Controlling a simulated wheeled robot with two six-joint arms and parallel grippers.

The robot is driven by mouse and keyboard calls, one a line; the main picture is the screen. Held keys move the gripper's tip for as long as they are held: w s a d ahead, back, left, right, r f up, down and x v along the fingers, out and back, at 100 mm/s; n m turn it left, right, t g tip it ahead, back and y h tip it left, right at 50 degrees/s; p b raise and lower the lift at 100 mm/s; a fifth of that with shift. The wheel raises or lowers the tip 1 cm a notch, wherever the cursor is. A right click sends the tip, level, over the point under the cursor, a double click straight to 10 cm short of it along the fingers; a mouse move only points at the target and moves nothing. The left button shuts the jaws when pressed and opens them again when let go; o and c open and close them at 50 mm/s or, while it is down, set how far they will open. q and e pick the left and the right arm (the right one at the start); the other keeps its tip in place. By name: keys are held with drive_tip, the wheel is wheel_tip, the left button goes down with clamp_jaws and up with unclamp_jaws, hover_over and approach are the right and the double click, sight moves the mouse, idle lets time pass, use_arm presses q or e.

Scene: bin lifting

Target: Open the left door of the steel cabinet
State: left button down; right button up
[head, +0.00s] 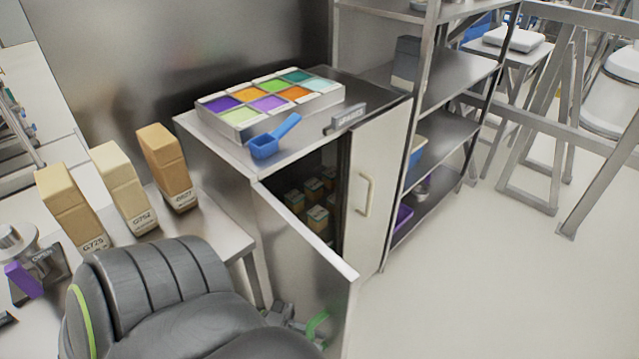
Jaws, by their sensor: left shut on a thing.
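The steel cabinet (222,158) stands in the middle of the head view. Its left door (300,250) is swung part way out toward me, leaving a gap that shows the dark inside. Its right door (375,170) is closed, with a pale upright handle (366,195). My left gripper (318,326), with green fingertips, is at the left door's outer face near its free edge, low in the view. It is shut on the left door's handle, which the fingers and arm mostly hide. My right gripper is not in view.
Several small boxes (317,218) stand inside the cabinet. A tray of coloured compartments (240,119) and a blue scoop (272,138) lie on top. A bench with tan cartons (122,190) is at left, a shelf rack (455,80) at right. Floor (470,290) front right is clear.

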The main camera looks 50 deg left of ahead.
use_arm(q)
drive_tip(key=shift+s, duration=0.15)
drive_tip(key=c, duration=1.4)
unclamp_jaws()
drive_tip(key=shift+r, duration=0.1)
wheel_tip(320, 180, up, 10)
drive_tip(key=shift+f+p, duration=0.1)
drive_tip(key=shift+p, duration=0.2)
